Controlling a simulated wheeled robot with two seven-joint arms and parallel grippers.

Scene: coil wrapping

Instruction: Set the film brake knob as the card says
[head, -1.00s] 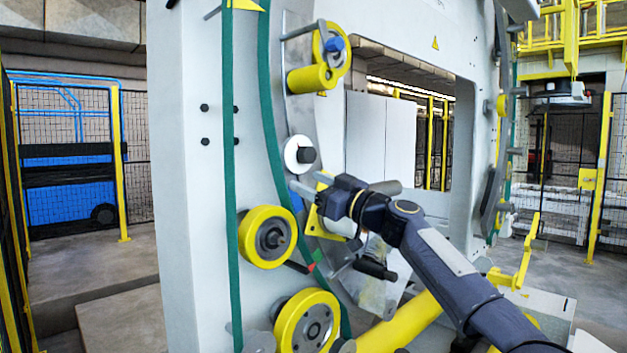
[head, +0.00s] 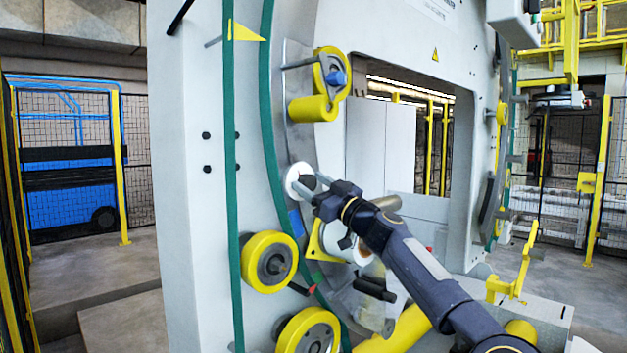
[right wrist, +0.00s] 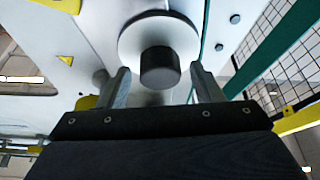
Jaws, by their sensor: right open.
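A black round knob (right wrist: 160,68) stands out from a white disc (right wrist: 158,38) on the machine. In the head view the white disc (head: 297,176) sits on the grey ring's left side, largely behind my fingers. My right gripper (head: 312,186) is at the disc. In the right wrist view its two fingers (right wrist: 163,87) are spread, one on each side of the knob, with visible gaps. No marks on the disc can be read. I cannot make out a setting card. My left gripper is not in view.
Below the knob are a white film roll (head: 345,245) and a yellow wheel (head: 269,259). Above it is a yellow roller (head: 313,108) with a blue knob (head: 337,78). A green strip (head: 268,120) runs close on the left. The frame opening lies to the right.

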